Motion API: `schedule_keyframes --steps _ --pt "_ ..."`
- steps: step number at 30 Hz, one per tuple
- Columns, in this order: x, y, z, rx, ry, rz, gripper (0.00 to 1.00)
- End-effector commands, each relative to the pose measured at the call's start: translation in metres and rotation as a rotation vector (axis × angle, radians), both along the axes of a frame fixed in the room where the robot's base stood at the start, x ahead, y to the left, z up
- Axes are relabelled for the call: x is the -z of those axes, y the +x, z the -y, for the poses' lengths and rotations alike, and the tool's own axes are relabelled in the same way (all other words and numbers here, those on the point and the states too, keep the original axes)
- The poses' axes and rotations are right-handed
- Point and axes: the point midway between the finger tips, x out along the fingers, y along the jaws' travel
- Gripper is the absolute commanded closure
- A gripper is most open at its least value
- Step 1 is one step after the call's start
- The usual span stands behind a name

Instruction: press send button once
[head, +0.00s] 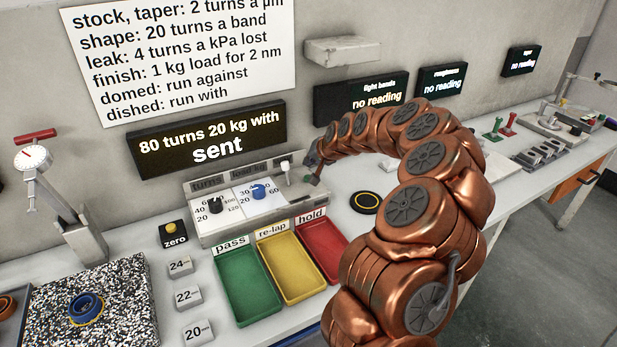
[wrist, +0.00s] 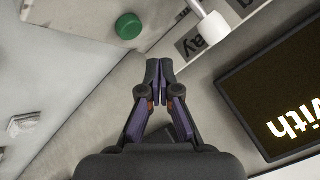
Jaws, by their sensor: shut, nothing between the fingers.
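The control box (head: 235,226) stands on the bench with a black turns knob (head: 215,206), a blue load knob (head: 259,192) and a white-tipped lever (head: 285,167). In the wrist view a round green button (wrist: 128,26) sits on the box's pale top; it has no visible label. My gripper (head: 314,172) is at the right end of the box. In the wrist view my gripper (wrist: 159,72) is shut and empty, its fingertips apart from the green button in the picture. The button is not visible in the head view, where my arm covers that end.
A display (head: 207,140) behind the box reads "80 turns 20 kg with" and "sent". Green (head: 249,286), yellow (head: 291,268) and red (head: 322,248) trays stand in front. A zero button (head: 173,234) is to the left.

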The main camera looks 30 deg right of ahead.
Motion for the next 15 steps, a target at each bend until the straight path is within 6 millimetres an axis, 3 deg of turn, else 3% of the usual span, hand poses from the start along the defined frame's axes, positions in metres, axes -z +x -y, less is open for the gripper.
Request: schedule_keyframes --steps 8,15 --pt "-0.023 0.001 0.000 0.000 -0.002 0.003 1.00" --pt "-0.025 0.000 0.000 -0.001 -0.001 0.001 1.00"
